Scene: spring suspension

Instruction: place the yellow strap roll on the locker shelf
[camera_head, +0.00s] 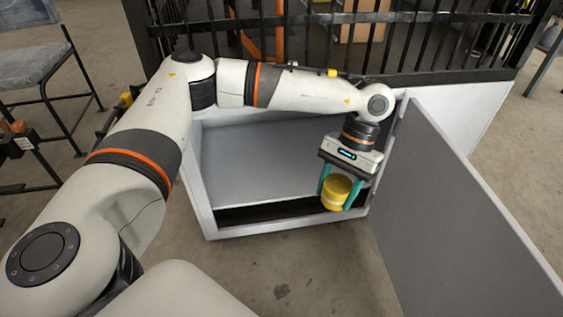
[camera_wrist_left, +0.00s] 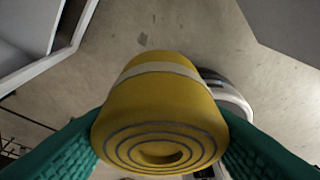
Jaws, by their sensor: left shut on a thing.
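The yellow strap roll (camera_head: 336,192) is between the green fingers of my left gripper (camera_head: 336,190), which is shut on it. In the left wrist view the yellow strap roll (camera_wrist_left: 158,115) has a pale band around it and a spiral end face, with a green finger on each side. The roll is at the open front of the locker, near its right side. The locker shelf (camera_head: 245,165) is a flat grey panel inside the locker (camera_head: 208,218), and its bare part shows left of the gripper. My right gripper is not in view.
The locker door (camera_head: 450,215) stands wide open on the right. A dark gap lies below the shelf. A black railing (camera_head: 420,45) runs behind the locker. A chair (camera_head: 35,65) stands at the far left. The concrete floor in front is clear.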

